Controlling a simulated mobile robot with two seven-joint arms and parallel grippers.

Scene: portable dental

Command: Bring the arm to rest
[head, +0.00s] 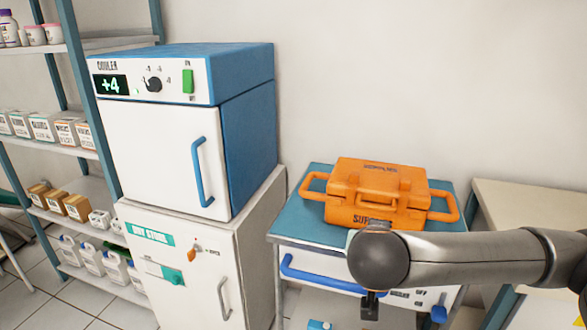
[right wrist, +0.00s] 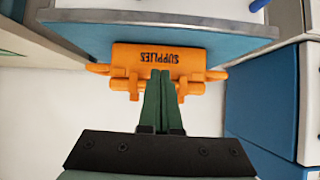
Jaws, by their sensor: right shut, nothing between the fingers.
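My right arm (head: 470,257) reaches in from the right in the head view, in front of the orange supplies case. Its rounded wrist hides part of the case's front and of the cart. My right gripper (right wrist: 160,74) shows in the right wrist view with its two green fingers pressed together and nothing between them. The fingers overlap the orange case in that picture; whether they touch it I cannot tell. My left gripper is not in view.
The closed orange case (head: 378,180) lies on a blue-topped cart (head: 305,226) with a blue handle. A blue-and-white cooler (head: 165,150) stands on a white dry store cabinet (head: 190,270). Shelves (head: 85,150) stand at left, a beige counter (head: 530,205) at right.

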